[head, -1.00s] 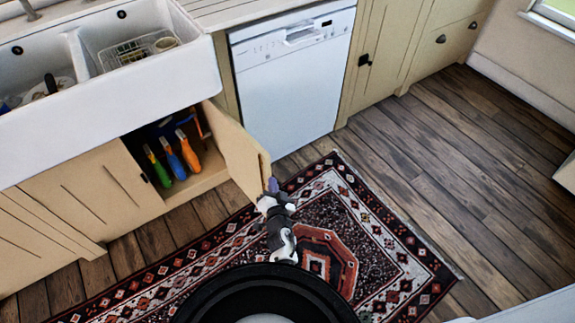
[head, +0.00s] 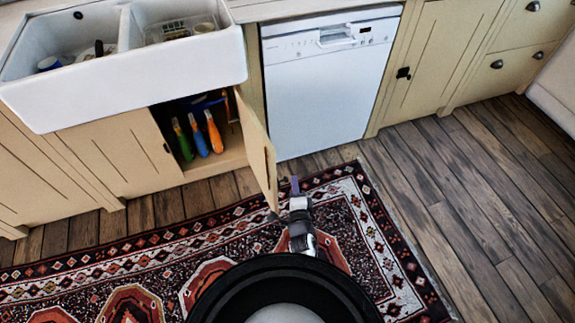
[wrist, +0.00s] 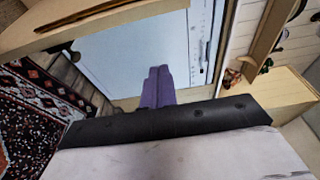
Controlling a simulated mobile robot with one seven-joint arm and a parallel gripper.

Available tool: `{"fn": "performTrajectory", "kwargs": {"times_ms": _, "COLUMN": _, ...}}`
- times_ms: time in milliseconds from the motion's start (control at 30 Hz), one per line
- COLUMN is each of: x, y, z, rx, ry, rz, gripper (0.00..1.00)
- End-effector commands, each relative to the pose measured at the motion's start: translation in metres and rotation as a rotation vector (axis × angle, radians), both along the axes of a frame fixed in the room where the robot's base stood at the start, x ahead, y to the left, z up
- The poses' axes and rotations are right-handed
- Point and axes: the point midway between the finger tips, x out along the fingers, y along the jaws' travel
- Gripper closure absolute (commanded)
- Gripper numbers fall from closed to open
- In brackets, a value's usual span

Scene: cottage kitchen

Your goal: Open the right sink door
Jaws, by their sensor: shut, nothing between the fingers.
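The right sink door (head: 256,150) stands swung out wide from the cabinet under the white sink (head: 150,52). It is seen nearly edge-on in the head view. The open cupboard (head: 230,158) shows several bottles with green, blue and orange colours inside. My gripper (head: 295,185) is just to the right of the door's free edge, on its dishwasher side. Its purple fingers are shut together and empty, and they also show in the wrist view (wrist: 158,86). Whether the gripper touches the door cannot be told. The left sink door (head: 118,150) is closed.
A white dishwasher (head: 325,90) stands right of the open door. A closed cabinet (head: 430,65) and drawers (head: 525,30) are further right. A patterned rug (head: 350,215) lies in front. The wooden floor (head: 470,190) at right is clear.

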Motion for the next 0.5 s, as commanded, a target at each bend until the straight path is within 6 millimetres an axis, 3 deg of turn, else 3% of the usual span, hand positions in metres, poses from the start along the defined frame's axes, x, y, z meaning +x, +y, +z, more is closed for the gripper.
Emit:
{"fn": "performTrajectory", "kwargs": {"times_ms": 167, "x": 0.011, "y": 0.001, "z": 0.001, "rx": 0.011, "ry": -0.003, "rz": 0.0, "gripper": 1.0}}
{"fn": "performTrajectory", "kwargs": {"times_ms": 500, "x": 0.069, "y": 0.005, "z": 0.002, "rx": 0.008, "ry": -0.004, "rz": -0.001, "gripper": 1.0}}
